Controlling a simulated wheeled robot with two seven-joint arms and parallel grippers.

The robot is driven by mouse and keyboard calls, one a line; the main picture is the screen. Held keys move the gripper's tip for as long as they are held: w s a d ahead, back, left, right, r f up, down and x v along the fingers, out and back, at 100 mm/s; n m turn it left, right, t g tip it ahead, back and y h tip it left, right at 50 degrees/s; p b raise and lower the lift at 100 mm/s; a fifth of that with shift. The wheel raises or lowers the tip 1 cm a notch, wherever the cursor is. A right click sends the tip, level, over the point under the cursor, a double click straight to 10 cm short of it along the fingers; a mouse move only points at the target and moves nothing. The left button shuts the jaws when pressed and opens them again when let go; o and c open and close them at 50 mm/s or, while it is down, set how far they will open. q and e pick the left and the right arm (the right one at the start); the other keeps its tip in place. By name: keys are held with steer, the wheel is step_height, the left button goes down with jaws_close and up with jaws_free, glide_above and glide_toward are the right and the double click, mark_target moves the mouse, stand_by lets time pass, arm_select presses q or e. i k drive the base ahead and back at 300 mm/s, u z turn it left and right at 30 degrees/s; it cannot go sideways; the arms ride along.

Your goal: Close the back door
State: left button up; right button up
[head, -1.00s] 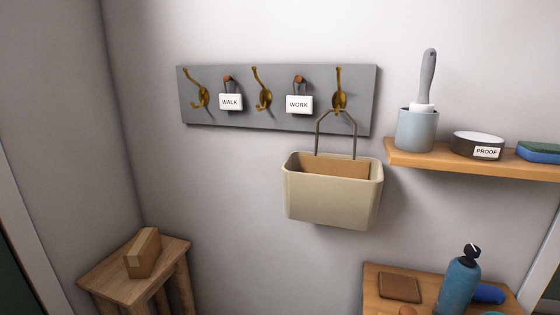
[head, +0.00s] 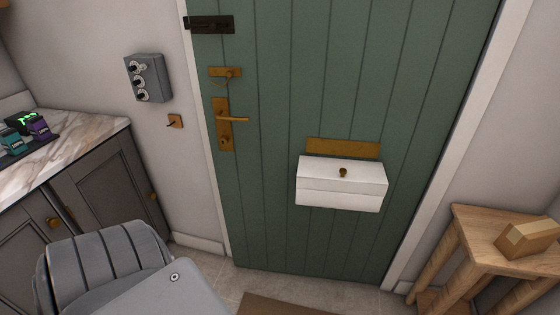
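The back door (head: 275,120) is a green planked door in a white frame, filling the middle of the head view. Its left edge lies along the left jamb, and I see no clear gap there. A brass lever handle (head: 228,122) on a long plate is near that edge. Above it are a small brass fitting (head: 225,72) and a black bolt (head: 208,25) reaching to the frame. A brass letter plate (head: 343,147) sits above a white box (head: 340,184) with a small knob on the door. Neither of my grippers shows.
A marble-topped counter (head: 85,133) with grey cabinets stands at the left. A grey switch box (head: 148,78) and a small wooden hook plate (head: 175,121) are on the wall. A wooden stool (head: 470,235) bearing a wooden block (head: 528,237) stands at the right. A brown mat (head: 285,304) lies before the door.

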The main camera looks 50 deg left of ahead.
mark_target(386, 82)
steer(key=u, duration=0.85)
